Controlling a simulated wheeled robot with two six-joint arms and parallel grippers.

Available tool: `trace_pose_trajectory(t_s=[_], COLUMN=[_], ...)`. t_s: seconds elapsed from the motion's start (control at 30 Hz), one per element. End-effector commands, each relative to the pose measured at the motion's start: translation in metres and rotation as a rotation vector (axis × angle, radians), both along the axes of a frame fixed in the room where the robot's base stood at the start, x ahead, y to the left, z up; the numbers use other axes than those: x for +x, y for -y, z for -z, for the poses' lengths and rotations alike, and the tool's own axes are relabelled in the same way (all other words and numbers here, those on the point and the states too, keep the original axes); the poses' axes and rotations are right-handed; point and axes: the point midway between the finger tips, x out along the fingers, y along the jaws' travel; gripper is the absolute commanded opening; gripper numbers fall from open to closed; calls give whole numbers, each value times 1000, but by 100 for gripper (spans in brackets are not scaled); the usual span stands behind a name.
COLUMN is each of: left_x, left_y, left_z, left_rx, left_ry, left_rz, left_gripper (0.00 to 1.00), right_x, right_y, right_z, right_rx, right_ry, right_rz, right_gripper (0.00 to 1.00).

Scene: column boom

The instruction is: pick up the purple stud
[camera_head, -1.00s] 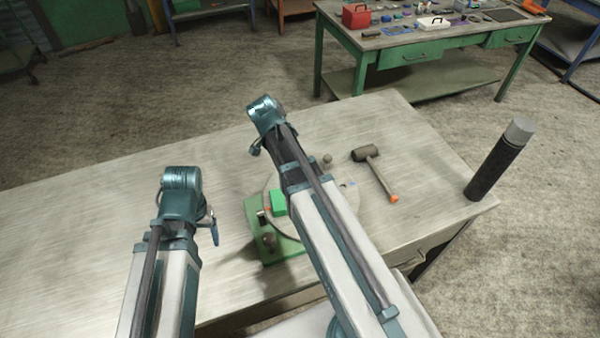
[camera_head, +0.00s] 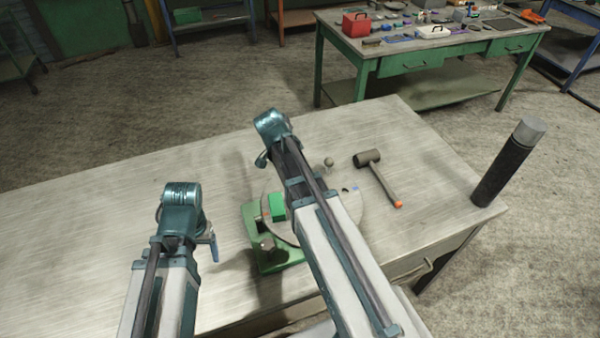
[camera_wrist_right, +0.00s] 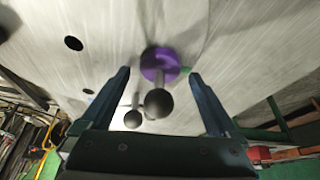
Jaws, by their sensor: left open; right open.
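The purple stud (camera_wrist_right: 160,63) shows in the right wrist view as a purple round piece on a pale metal surface, with a dark ball-ended stem (camera_wrist_right: 158,103) in front of it. My right gripper (camera_wrist_right: 158,76) is open; the stud lies between its two fingers in the picture, just beyond the tips, and nothing is gripped. I cannot tell the exact gap. In the head view I cannot make out the stud, and my right gripper is mostly hidden by its arm. My left gripper (camera_head: 212,243) is open and empty above the bench, left of the green fixture.
A green fixture (camera_head: 272,258) with a round plate and a green block (camera_head: 277,207) stands on the bench (camera_head: 90,215), partly behind my right arm. A mallet (camera_head: 381,177) lies to its right. A dark post (camera_head: 505,165) stands at the right corner. The bench's left is clear.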

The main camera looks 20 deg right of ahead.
Motion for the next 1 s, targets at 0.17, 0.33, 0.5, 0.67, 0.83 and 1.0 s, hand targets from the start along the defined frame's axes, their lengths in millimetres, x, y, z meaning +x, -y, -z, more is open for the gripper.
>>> trace_pose_trajectory(t_s=[0.17,0.33,0.5,0.67,0.83,1.0], left_x=[0,0,0,0,0,0], left_y=[0,0,0,0,0,0], left_z=[-1,-1,-1,-1,-2,-9], left_rx=[0,0,0,0,0,0], left_ry=[0,0,0,0,0,0], left_rz=[0,0,0,0,0,0], left_gripper=[77,77,77,77,77,77], right_x=[0,0,0,0,0,0], right_y=[0,0,0,0,0,0], right_z=[-1,-1,-1,-1,-2,-9], right_rx=[0,0,0,0,0,0], right_ry=[0,0,0,0,0,0], right_rz=[0,0,0,0,0,0], right_gripper=[76,45,14,2,2,2])
